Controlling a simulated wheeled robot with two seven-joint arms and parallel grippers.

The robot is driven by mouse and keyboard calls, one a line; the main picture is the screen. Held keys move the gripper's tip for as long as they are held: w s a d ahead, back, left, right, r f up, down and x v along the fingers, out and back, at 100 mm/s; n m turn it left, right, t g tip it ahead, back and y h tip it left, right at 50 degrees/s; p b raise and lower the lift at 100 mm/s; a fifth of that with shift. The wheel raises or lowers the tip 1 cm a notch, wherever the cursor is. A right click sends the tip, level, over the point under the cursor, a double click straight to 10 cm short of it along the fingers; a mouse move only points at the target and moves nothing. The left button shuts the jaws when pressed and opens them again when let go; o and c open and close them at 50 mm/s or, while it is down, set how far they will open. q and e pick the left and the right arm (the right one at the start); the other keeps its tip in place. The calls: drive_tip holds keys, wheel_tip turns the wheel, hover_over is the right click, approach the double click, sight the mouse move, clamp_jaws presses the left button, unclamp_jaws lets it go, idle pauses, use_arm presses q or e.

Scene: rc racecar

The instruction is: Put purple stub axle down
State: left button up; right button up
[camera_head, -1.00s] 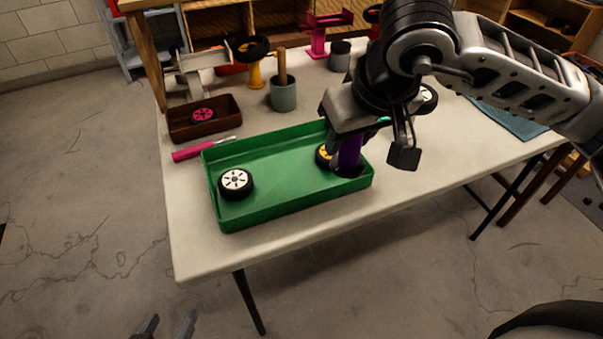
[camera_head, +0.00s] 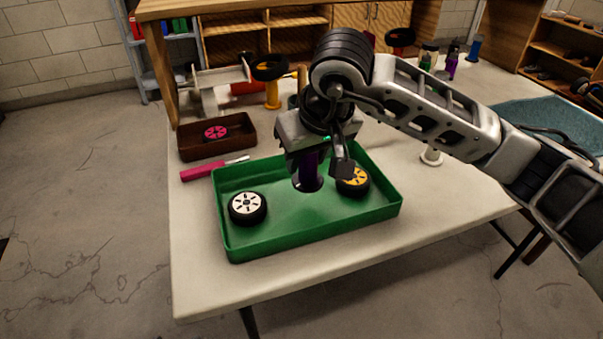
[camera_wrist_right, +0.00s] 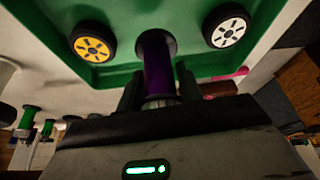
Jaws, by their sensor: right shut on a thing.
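The purple stub axle (camera_head: 307,170) is a purple cylinder with a dark round flange at its lower end. My right gripper (camera_head: 312,163) is shut on it and holds it upright over the green tray (camera_head: 240,247), towards the tray's back side. In the right wrist view the axle (camera_wrist_right: 158,72) sits between the dark fingers (camera_wrist_right: 160,90), with its flange end towards the tray floor. I cannot tell whether the flange touches the floor. My left gripper is not in view.
In the tray lie a white-hubbed wheel (camera_head: 248,208) at left and a yellow-hubbed wheel (camera_head: 353,181) at right, close to the axle. A pink-handled tool (camera_head: 205,172) and a brown box (camera_head: 186,151) with a pink part stand behind. The tray's middle front is clear.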

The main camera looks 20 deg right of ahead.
sight(302, 174)
drive_tip(key=shift+w+a+f, duration=0.1)
drive_tip(key=shift+w+f, duration=0.1)
drive_tip(key=x, duration=0.2)
drive_tip(key=s+x, duration=0.1)
drive_tip(key=x, duration=0.1)
drive_tip(key=shift+f, duration=0.15)
drive_tip(key=shift+a, duration=0.1)
drive_tip(key=shift+f, duration=0.1)
drive_tip(key=shift+b, duration=0.35)
drive_tip(key=o, duration=1)
